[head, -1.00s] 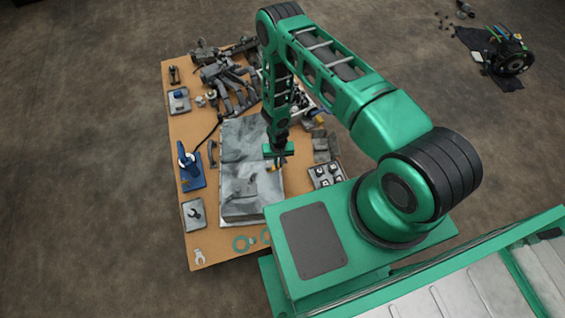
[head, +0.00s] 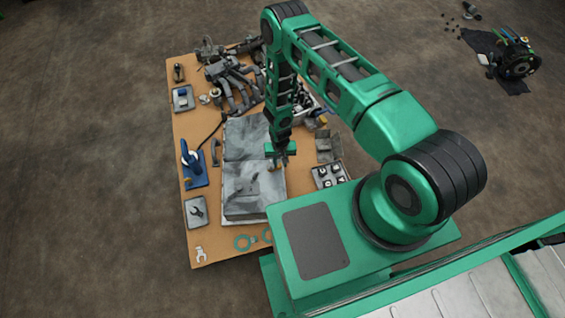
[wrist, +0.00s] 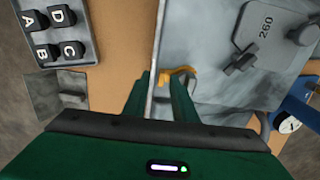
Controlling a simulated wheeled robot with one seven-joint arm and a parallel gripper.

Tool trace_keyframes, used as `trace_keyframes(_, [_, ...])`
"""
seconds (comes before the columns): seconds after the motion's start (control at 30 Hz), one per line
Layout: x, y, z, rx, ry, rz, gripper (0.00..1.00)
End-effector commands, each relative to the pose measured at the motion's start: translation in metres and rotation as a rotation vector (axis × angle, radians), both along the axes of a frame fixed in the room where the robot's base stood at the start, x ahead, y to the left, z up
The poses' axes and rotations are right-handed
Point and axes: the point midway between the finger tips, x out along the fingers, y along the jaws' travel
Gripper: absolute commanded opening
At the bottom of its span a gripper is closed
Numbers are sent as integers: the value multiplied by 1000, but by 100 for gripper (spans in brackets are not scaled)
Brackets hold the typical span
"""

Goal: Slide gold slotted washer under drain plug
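A small gold piece, which looks like the gold slotted washer (wrist: 178,75), is at the fingertips of my gripper (wrist: 163,82) in the wrist view. My green fingers appear closed on it with a gap between them lower down; its slot is not clear. In the head view my gripper (head: 279,162) is above the right edge of the grey metal block (head: 252,190). In the wrist view a round grey knob (wrist: 302,32) stands on a plate marked 260, right of the washer. I cannot tell whether it is the drain plug.
A tray with lettered blocks (wrist: 70,48) shows at the upper left of the wrist view. A blue stand with a dial (head: 192,165) is left of the block. Several grey parts (head: 230,80) crowd the board's far end.

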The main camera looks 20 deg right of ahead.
Motion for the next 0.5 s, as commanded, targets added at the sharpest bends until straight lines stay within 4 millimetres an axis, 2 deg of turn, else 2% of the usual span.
trace_keyframes(0.03, [3,4,6,7,-5,0,29])
trace_keyframes(0.5, [2,2,81,3,-2,0,29])
